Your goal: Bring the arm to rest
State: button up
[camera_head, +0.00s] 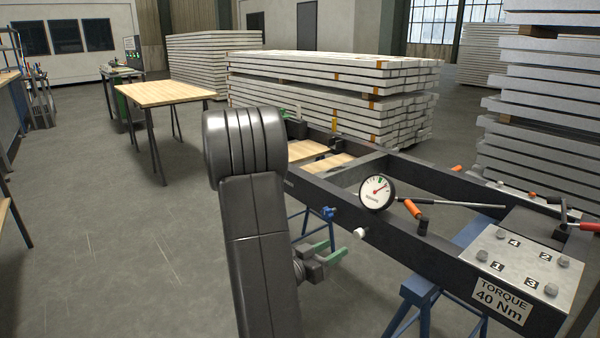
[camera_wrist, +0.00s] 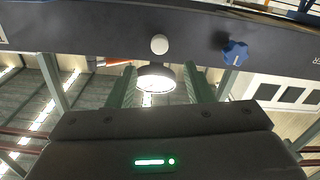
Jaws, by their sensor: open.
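My arm rises through the middle of the head view, and its dark upper part hides some of the floor and frame. My gripper (camera_head: 338,250) has green fingers, sits low beside the near side of the dark container frame (camera_head: 432,222), and looks empty. In the wrist view my gripper (camera_wrist: 160,68) shows two green fingers spread apart with nothing held between them. The frame's dark beam (camera_wrist: 80,30) crosses the top of that view, with a white knob (camera_wrist: 159,44) and a blue knob (camera_wrist: 235,53) on it. I cannot tell the exact gap between fingers and beam.
A gauge (camera_head: 376,193), orange-handled tools (camera_head: 412,208) and a bolted torque plate (camera_head: 525,262) are on the frame. Blue trestles (camera_head: 418,291) stand under it. A wooden table (camera_head: 165,93) and stacked white panels (camera_head: 330,88) stand behind. Grey floor at left is open.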

aim_at(356, 234)
jog(key=b+x, duration=0.1)
jog(key=x, duration=0.9)
jog(key=shift+w+d, duration=0.25)
jog(key=shift+d, duration=0.1)
jog(key=shift+s+a, duration=0.1)
jog(key=shift+a, duration=0.05)
